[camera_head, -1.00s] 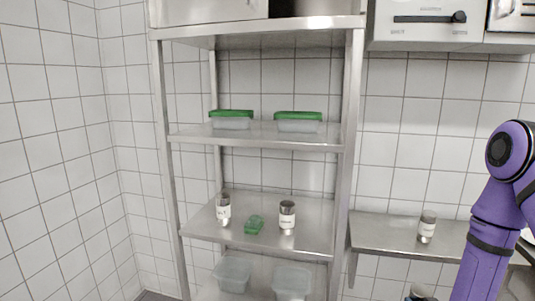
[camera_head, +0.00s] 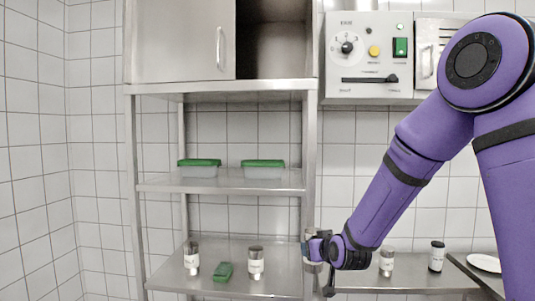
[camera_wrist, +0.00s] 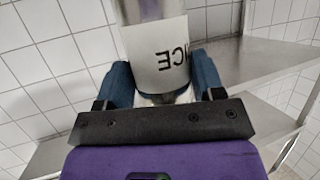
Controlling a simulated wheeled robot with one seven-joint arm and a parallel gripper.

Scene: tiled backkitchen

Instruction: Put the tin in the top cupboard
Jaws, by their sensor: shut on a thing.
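In the wrist view my gripper (camera_wrist: 165,88) is shut on a pale tin (camera_wrist: 158,50) with a white label; the letters "ICE" show upside down. In the head view my gripper (camera_head: 314,248) is in front of the rack's right post, at about the height of the lower shelf, and mostly hides the tin. The top cupboard (camera_head: 178,42) sits on top of the rack. A steel panel with a handle covers its left part, and its right part (camera_head: 275,42) is open and dark, with nothing seen inside.
The middle shelf (camera_head: 225,183) holds two green-lidded boxes. The lower shelf (camera_head: 210,252) holds two shakers and a green item. Right of my gripper, two jars (camera_head: 387,263) and a plate (camera_head: 484,262) stand on side surfaces. A control box (camera_head: 368,60) hangs right of the cupboard.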

